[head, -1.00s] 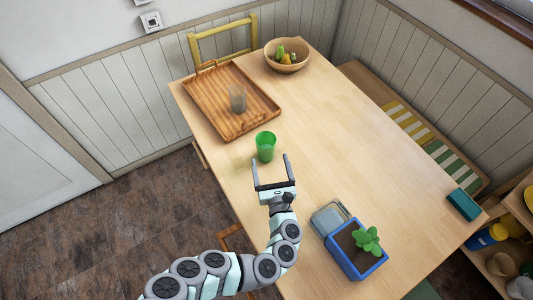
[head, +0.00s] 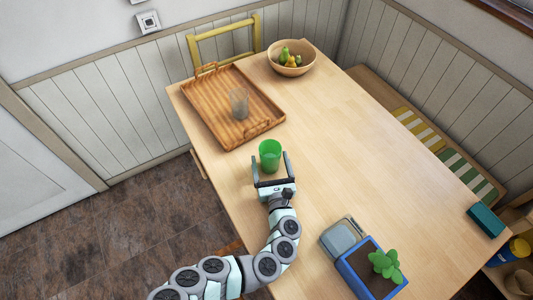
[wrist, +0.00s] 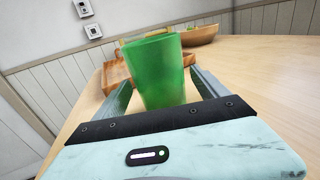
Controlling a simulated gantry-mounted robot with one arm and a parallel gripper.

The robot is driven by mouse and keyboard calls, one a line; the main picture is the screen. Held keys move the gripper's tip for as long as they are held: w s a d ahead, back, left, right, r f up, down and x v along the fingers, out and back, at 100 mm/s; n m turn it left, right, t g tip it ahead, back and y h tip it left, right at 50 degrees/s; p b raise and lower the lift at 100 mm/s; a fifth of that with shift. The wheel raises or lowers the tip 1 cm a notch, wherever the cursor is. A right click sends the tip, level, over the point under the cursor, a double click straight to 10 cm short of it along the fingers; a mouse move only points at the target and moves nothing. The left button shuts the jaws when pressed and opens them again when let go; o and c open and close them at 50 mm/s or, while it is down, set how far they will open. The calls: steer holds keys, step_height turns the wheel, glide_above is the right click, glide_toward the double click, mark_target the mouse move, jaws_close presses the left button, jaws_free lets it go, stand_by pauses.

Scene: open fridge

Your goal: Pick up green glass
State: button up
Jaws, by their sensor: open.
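The green glass (head: 270,155) stands upright on the wooden table (head: 340,130), in front of the tray. In the head view my gripper (head: 270,165) is open, with its fingertips on both sides of the glass's lower part. In the wrist view the green glass (wrist: 157,72) stands between the two open fingers (wrist: 160,85), large and close, with its base partly hidden behind the gripper's palm. I cannot tell whether either finger touches it.
A wooden tray (head: 205,110) holding a clear glass (head: 239,103) lies behind the green glass. A fruit bowl (head: 291,58) is at the far end. A blue planter (head: 358,268) and a grey container (head: 342,237) stand at the near right. The table's middle is clear.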

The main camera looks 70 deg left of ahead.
steer(key=shift+d, duration=0.25)
steer(key=c, duration=1.8)
